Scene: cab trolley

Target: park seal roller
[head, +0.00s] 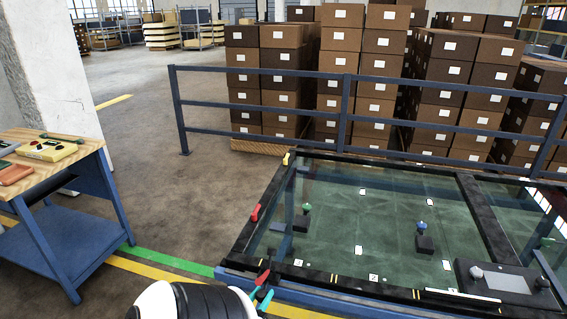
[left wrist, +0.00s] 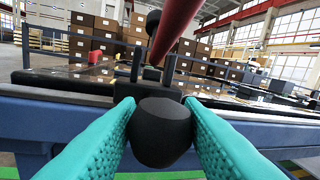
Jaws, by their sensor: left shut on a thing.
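My left gripper (head: 262,294) is at the near left edge of the black-framed glass panel (head: 330,276). In the left wrist view its teal fingers (left wrist: 163,135) are shut on a dark, rounded end, which I take to be the seal roller (left wrist: 163,132). A red bar (left wrist: 178,28) rises beyond it; whether the two are joined is hidden. A dark bracket with two upright posts (left wrist: 168,72) stands just behind the held piece. I cannot tell whether the roller touches it. My right gripper is not in view.
A wooden-topped bench (head: 88,160) with tools stands at left. Knobbed blocks (head: 424,246) and a dark box (head: 508,284) sit on the glass area. A red clip (head: 255,212) is on the frame's left edge. A blue railing (head: 260,143) and stacked cartons (head: 340,60) stand behind.

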